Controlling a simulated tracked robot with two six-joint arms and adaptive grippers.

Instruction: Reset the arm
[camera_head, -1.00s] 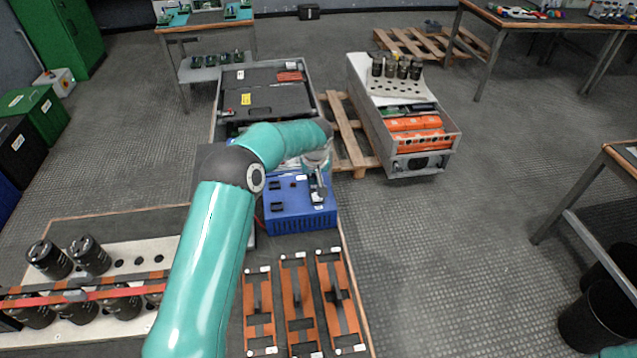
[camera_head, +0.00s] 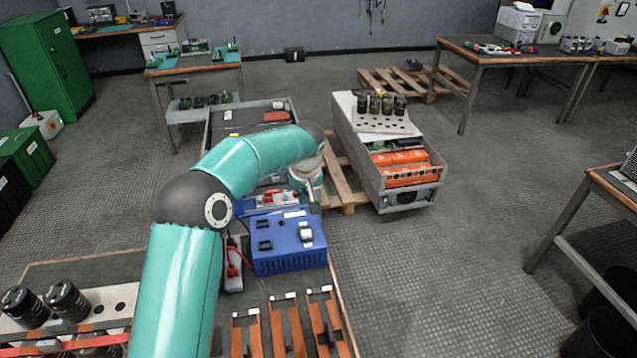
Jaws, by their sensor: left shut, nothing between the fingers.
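My left arm (camera_head: 225,175) is teal and dark grey and reaches in from the lower left. It bends at the elbow and stretches across the middle. My left gripper (camera_head: 313,205) is at its end, pointing down above the back right of a blue box (camera_head: 288,243). It is small and partly hidden by the wrist, shut and empty. My right gripper does not show.
Orange brackets (camera_head: 283,325) and black capacitors (camera_head: 68,300) lie on the near table. Behind the arm is an open grey cabinet (camera_head: 210,130). An orange-filled unit (camera_head: 405,168) rests on a wooden pallet (camera_head: 343,180).

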